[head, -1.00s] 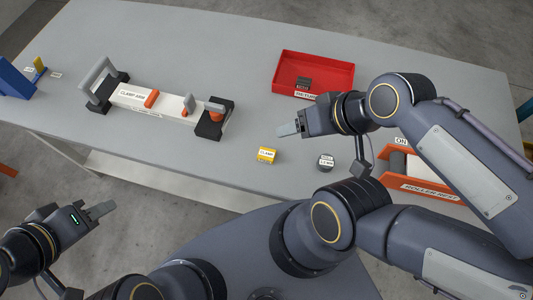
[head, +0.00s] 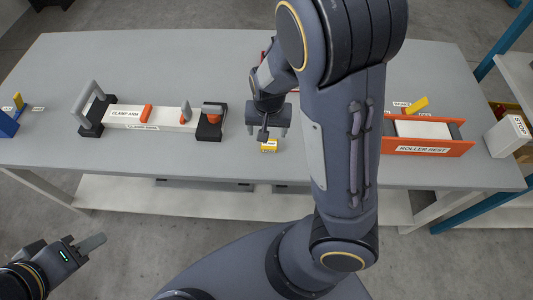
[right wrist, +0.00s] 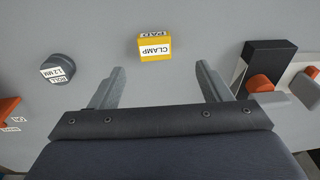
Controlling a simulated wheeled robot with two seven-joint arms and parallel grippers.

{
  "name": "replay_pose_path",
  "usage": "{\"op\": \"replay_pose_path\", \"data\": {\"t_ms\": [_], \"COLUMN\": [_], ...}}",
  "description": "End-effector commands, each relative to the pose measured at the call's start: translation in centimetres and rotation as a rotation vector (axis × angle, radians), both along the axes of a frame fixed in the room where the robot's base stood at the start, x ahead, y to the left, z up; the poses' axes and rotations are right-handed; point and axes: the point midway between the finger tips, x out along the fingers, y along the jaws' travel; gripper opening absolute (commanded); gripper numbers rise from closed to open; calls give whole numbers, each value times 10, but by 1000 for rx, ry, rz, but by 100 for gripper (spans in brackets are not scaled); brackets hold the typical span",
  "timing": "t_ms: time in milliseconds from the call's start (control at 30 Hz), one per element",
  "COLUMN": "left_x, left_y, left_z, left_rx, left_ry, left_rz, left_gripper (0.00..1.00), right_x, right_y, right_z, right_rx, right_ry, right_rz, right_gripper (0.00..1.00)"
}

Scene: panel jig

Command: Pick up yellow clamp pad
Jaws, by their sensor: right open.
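The yellow clamp pad (head: 269,146) lies on the grey table near its front edge, with white labels on it. In the right wrist view the pad (right wrist: 155,38) is just beyond my fingertips, between their lines and a little left of the middle. My right gripper (head: 267,133) is open and empty behind the pad in the head view; its open fingers (right wrist: 158,78) show in the wrist view, apart from the pad. My left gripper (head: 92,243) is off the table's front at lower left; its finger gap cannot be made out.
The clamp arm jig (head: 155,117) stands left of the pad. A dark round roll (right wrist: 57,68) lies beside the pad in the wrist view. The orange roller rest (head: 425,148) is at right. My right arm hides most of the red tray.

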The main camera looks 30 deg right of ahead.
Motion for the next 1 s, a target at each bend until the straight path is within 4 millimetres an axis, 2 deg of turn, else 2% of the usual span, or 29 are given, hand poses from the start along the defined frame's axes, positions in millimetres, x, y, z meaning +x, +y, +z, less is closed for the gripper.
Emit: {"op": "replay_pose_path", "data": {"t_ms": [133,367,633,733,967,1000], "left_x": [0,0,0,0,0,0], "left_y": [0,0,0,0,0,0], "left_z": [-3,-10,-18,-19,-19,-19], "left_rx": [0,0,0,0,0,0], "left_ry": [0,0,0,0,0,0], "left_rz": [0,0,0,0,0,0], "left_gripper": [36,36,36,36,36,36], "right_x": [6,7,7,8,9,8], "right_y": [-5,-8,-11,-11,-11,-11], "right_z": [-8,-34,-73,-79,-80,-80], "right_rx": [-44,-43,-42,-41,-41,-41], "right_ry": [-6,-3,-3,-4,-6,-6], "right_rz": [-8,-9,-8,-8,-6,-6], "right_gripper": [71,71,71,71,71,68]}}
